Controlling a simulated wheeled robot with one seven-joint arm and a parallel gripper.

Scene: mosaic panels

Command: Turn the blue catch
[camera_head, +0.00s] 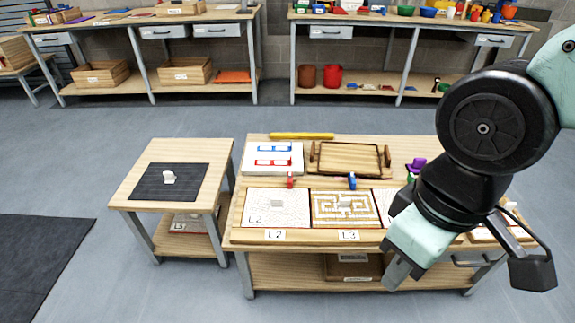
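A small blue catch (352,181) stands at the back edge of the maze panel (343,207) labelled L3, on the middle workbench. A similar red catch (291,181) stands to its left, behind the pale panel (278,207) labelled L2. My gripper (397,275) hangs at the bench's front edge, right of and nearer than the blue catch, clearly apart from it. Its fingers overlap in this view, so I cannot tell whether they are open or shut. My arm hides much of the bench's right part.
Behind the catches lie a white board (272,158) with blue and red bars, a wooden tray (349,158) and a yellow bar (301,135). A small table (137,192) with a black mat stands left.

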